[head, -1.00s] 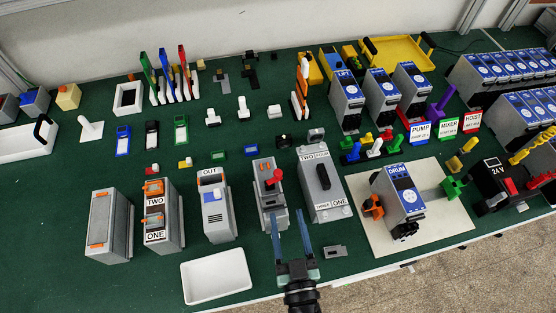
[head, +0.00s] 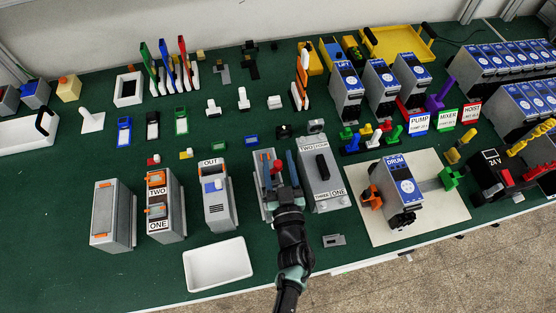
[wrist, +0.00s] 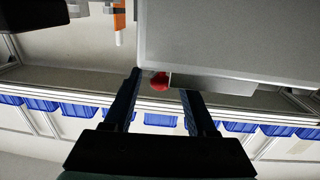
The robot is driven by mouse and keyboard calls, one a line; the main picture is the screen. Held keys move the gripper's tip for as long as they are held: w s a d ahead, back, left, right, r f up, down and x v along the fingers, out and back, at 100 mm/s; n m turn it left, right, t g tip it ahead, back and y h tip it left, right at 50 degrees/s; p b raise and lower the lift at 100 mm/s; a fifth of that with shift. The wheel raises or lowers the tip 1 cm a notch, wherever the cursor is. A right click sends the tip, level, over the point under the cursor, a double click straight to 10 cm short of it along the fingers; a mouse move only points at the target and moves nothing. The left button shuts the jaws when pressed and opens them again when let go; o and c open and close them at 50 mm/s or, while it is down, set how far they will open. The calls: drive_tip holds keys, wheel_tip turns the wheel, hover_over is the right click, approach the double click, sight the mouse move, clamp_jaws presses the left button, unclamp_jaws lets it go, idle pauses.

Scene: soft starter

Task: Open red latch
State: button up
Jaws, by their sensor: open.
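The red latch (head: 277,168) is a small red knob on the front of a grey box (head: 264,198) in the middle of the front row. My gripper (head: 279,159) is open, its two blue fingers reaching over this box on either side of the red knob. In the wrist view the red knob (wrist: 160,81) shows between the open fingertips (wrist: 161,83), nearer the left one, beside a grey edge. I cannot tell whether a finger touches it. My gripper and wrist hide the lower part of the box.
Close right stands a grey box with a black handle (head: 322,168), labelled TWO, THREE and ONE. Close left is the OUT box (head: 217,205). A white tray (head: 218,264) and a small grey plate (head: 334,240) lie in front. Green table is clear at the front left.

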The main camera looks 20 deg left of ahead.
clamp_jaws()
drive_tip(key=shift+r, duration=0.1)
idle(0.3)
drive_tip(key=shift+w+r+n+g+y+p, duration=0.2)
drive_tip(key=shift+n+g+y+p, duration=0.25)
drive_tip(key=shift+y, duration=0.25)
drive_tip(key=shift+w+a+f+n+g+y+b, duration=0.1)
drive_tip(key=shift+f+n+g+y+b, duration=0.05)
drive_tip(key=shift+n+g+y, duration=0.4)
drive_tip(key=shift+w+a+f+n+g+y+b, duration=0.15)
drive_tip(key=shift+n+g+y, duration=0.25)
drive_tip(key=shift+n+y, duration=0.25)
drive_tip(key=shift+s+a+n+g+y+b, duration=0.1)
drive_tip(key=shift+n+g+y+b, duration=0.15)
drive_tip(key=shift+n+g+y, duration=0.2)
drive_tip(key=shift+s+a+n+g+y+b, duration=0.1)
drive_tip(key=shift+n+g+y+b, duration=0.1)
drive_tip(key=shift+g+y, duration=0.25)
